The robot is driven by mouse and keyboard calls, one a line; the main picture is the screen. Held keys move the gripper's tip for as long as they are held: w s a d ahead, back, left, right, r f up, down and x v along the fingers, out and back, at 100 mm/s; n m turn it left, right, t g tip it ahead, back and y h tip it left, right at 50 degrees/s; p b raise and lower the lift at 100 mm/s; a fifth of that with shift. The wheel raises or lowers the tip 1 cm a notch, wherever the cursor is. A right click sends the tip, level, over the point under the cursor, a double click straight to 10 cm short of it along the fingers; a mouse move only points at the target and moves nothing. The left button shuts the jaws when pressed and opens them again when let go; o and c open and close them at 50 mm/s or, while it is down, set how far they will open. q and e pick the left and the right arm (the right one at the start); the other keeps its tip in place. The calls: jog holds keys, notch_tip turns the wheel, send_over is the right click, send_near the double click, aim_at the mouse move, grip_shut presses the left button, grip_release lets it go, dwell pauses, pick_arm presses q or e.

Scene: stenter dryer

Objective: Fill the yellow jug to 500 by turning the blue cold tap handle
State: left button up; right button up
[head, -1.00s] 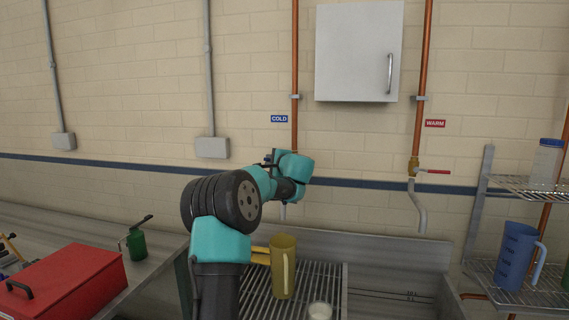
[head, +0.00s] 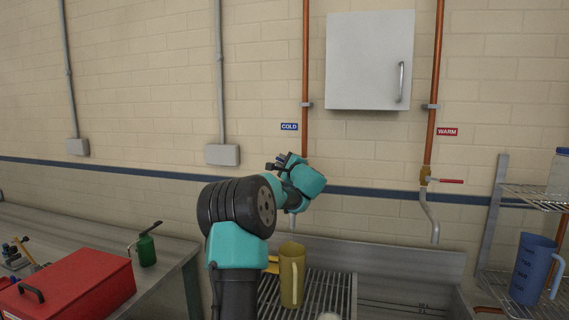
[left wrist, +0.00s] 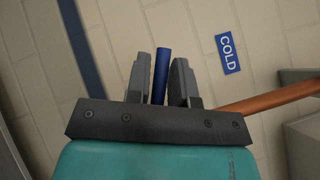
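The yellow jug (head: 291,275) stands upright on the slatted drainer, its handle facing front. A spout (head: 292,224) comes down above it, partly hidden by my arm. No water stream is visible, and the jug's level cannot be seen. My left gripper (head: 281,163) is at the cold pipe, below the COLD label (head: 289,127). In the left wrist view, the blue cold tap handle (left wrist: 161,72) lies between the gripper's two spread fingers (left wrist: 160,85), with narrow gaps beside it. The tap body is mostly hidden. My right gripper is not in view.
A red-handled warm tap (head: 447,181) is on the right pipe. A blue jug (head: 533,268) stands on a wire rack at right. A red toolbox (head: 70,284) and green oil can (head: 146,250) are on the left bench. A wall cabinet (head: 368,60) hangs above.

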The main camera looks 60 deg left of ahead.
pick_arm(q)
jog(key=o, duration=0.3)
jog(key=shift+d, duration=0.1)
jog(key=d+f, duration=0.1)
jog(key=d, duration=0.4)
jog(key=d+f, duration=0.1)
jog(key=d, duration=0.5)
jog(key=d+f, duration=0.1)
jog(key=d, duration=0.5)
jog(key=shift+w, duration=0.15)
